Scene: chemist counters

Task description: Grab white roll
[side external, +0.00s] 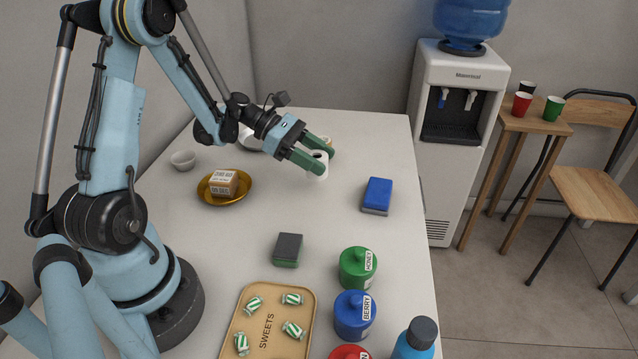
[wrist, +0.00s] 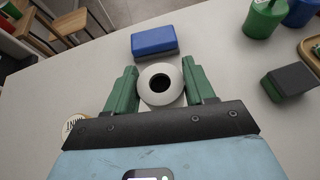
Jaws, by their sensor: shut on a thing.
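The white roll (side external: 317,164) is at the far part of the white counter in the side view, a short upright cylinder with a dark centre hole. My gripper (side external: 318,159) has its two green fingers on either side of it. In the wrist view the roll (wrist: 160,84) sits between the fingertips of my gripper (wrist: 161,84), its round top and hole facing the camera. The fingers are shut on the roll. Whether the roll rests on the counter or is slightly raised, I cannot tell.
A blue sponge-like block (side external: 377,196) lies right of the roll. Green (side external: 358,267) and blue (side external: 354,315) jars and a sweets tray (side external: 246,346) are at the front.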

